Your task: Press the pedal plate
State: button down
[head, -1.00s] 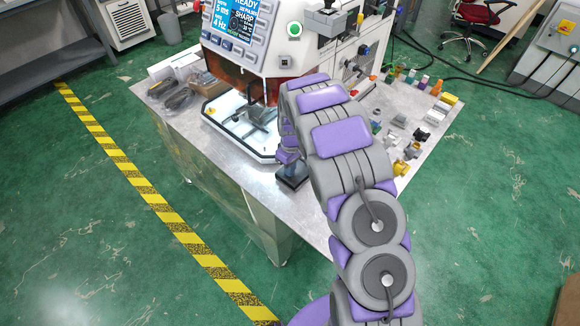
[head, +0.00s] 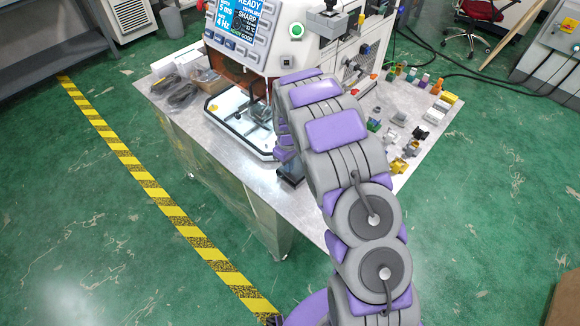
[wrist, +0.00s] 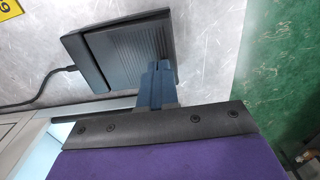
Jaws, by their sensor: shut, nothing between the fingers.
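The black pedal (wrist: 130,45) lies on the grey table top in the wrist view. Its ribbed pedal plate (wrist: 132,52) faces me, with a cable leaving on the left. My gripper (wrist: 158,66) shows as blue fingers held together, with nothing between them. The fingertips overlap the plate's lower right part in the picture; I cannot tell whether they touch it. In the head view the pedal (head: 291,179) is a small dark shape near the table's front edge, partly covered by my arm and gripper.
The machine with a blue screen (head: 258,20) and a white-rimmed tray (head: 228,135) stands behind the pedal. Several small coloured parts (head: 405,165) lie on the table's right side. Bags of cables (head: 185,88) lie at the left.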

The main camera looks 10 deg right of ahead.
notch_tip(320, 180, up, 11)
jog(key=p, duration=0.1)
jog(key=shift+a+r+p, duration=0.15)
jog(key=shift+a+p, duration=0.05)
jog(key=shift+p, duration=0.1)
jog(key=shift+s+d, duration=0.1)
jog(key=shift+d, duration=0.1)
dwell(0.3)
jog(key=s+d+r+m, duration=0.1)
jog(key=s+r+m, duration=0.1)
jog(key=s+r, duration=0.7)
jog(key=s+d+r+m, duration=0.2)
jog(key=s+r, duration=0.4)
jog(key=s, duration=0.5)
jog(key=s+r+m+g, duration=0.1)
jog(key=s+r+m, duration=0.1)
jog(key=s, duration=2.1)
jog(key=shift+a+r+m+g, duration=0.3)
jog(key=shift+r+m+g, duration=0.1)
jog(key=shift+m, duration=0.2)
